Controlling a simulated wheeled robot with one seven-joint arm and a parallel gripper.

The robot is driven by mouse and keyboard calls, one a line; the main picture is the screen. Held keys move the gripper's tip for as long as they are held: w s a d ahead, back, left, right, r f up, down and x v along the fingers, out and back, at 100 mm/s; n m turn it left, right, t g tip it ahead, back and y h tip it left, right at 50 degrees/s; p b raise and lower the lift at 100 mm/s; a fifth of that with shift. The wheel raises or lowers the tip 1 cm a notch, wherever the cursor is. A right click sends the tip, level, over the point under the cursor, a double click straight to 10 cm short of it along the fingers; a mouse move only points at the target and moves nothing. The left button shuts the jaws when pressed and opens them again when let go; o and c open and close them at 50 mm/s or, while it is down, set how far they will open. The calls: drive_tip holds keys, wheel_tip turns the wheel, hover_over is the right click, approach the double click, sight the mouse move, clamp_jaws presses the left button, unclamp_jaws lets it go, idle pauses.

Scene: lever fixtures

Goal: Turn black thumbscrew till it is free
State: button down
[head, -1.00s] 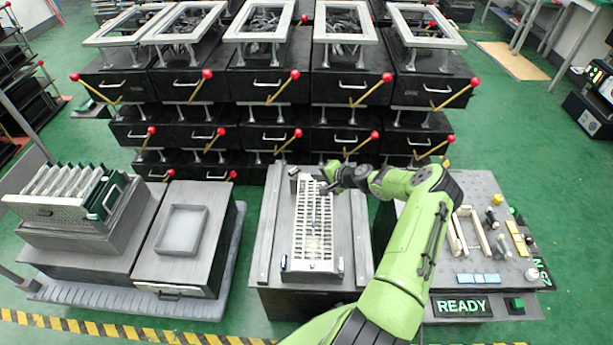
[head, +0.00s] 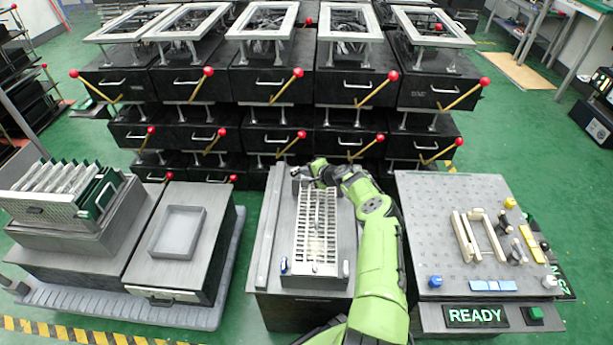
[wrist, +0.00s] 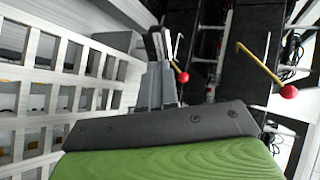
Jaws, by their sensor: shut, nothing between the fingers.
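A pale slotted frame (head: 315,235) lies on the grey bench in the middle of the head view. Its slotted side (wrist: 60,85) fills the left of the wrist view. My gripper (head: 300,173) is at the far left corner of this frame, with my arm reaching over from the right. In the wrist view the fingertips (wrist: 155,38) are together and empty, beside a grey block (wrist: 118,42). I cannot make out a black thumbscrew for certain; my gripper covers part of the far corner.
Black drawer units with red-knobbed levers (head: 298,72) stand behind the bench; one red knob (wrist: 288,91) shows close in the wrist view. A perforated table (head: 430,205) with small parts is at right. A shallow grey tray (head: 178,232) is at left.

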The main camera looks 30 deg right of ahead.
drive_tip(key=shift+w+r, duration=0.1)
drive_tip(key=shift+w+d, duration=0.15)
drive_tip(key=shift+d, duration=0.05)
idle(0.8)
